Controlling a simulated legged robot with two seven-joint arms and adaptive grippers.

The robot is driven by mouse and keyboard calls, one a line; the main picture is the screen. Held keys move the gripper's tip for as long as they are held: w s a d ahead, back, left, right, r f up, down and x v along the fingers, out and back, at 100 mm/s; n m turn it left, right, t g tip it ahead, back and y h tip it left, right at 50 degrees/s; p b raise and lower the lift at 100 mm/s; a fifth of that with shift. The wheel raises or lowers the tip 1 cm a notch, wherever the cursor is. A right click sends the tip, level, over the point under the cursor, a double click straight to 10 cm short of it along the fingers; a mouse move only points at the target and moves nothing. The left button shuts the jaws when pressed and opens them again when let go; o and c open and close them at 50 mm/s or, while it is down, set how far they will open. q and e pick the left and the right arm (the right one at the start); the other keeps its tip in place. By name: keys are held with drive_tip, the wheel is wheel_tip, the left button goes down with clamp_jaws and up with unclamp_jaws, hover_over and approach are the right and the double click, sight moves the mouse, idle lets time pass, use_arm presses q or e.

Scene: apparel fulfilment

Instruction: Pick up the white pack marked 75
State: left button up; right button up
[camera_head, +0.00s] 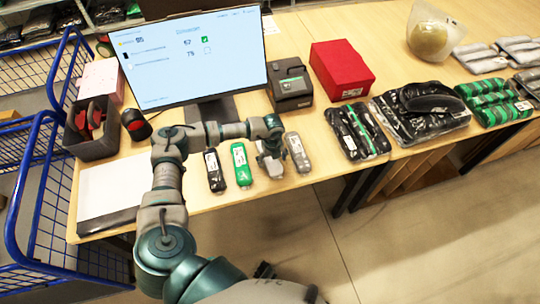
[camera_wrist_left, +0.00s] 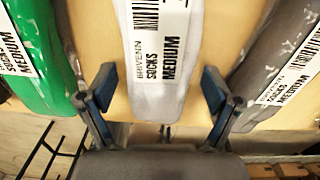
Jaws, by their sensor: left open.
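A white sock pack (camera_wrist_left: 160,60) lies on the table in the left wrist view, with a label reading socks medium; no 75 is legible on it. In the head view the white pack (camera_head: 270,167) is partly hidden under my left gripper (camera_head: 271,147). My left gripper (camera_wrist_left: 158,86) is open, with one finger on each side of the pack's near end. The screen (camera_head: 190,55) shows 57 with a green tick and 75 with an empty box. My right gripper is not in view.
A green pack (camera_head: 242,165) and a black pack (camera_head: 214,170) lie left of the white one, a grey pack (camera_head: 298,153) close on its right. A red box (camera_head: 341,69) and black printer (camera_head: 290,88) stand behind. Blue wire carts (camera_head: 45,190) stand left.

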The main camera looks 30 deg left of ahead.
use_arm(q)
drive_tip(key=shift+a, duration=0.2)
drive_tip(key=shift+c, duration=0.4)
drive_tip(key=shift+a, duration=0.25)
drive_tip(key=c, duration=1.2)
drive_tip(key=shift+d, duration=0.15)
drive_tip(key=shift+d, duration=0.1)
